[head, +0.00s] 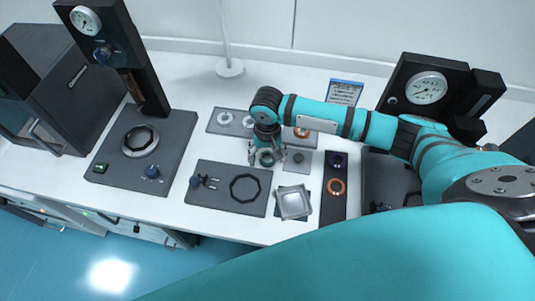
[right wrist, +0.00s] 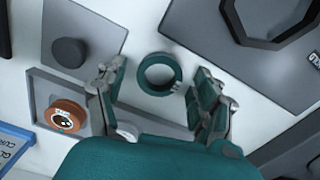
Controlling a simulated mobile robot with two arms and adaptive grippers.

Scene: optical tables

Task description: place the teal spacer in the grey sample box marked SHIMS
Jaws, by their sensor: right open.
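The teal spacer (right wrist: 143,80) is a ring lying on the white table in the right wrist view. My right gripper (right wrist: 158,88) is open, with one finger on each side of the ring and a gap to each. In the head view the right gripper (head: 266,157) points down over the table, and its fingers partly hide the spacer. A light grey open square box (head: 294,205) stands nearer the front, below and right of the gripper. It looks empty, and I cannot read a SHIMS mark on it. My left gripper is not in view.
A dark panel with a black octagonal ring (head: 245,188) lies left of the box. A small dark disc (head: 298,157) on a grey plate sits beside the gripper. Gauge stands (head: 150,130) occupy both sides.

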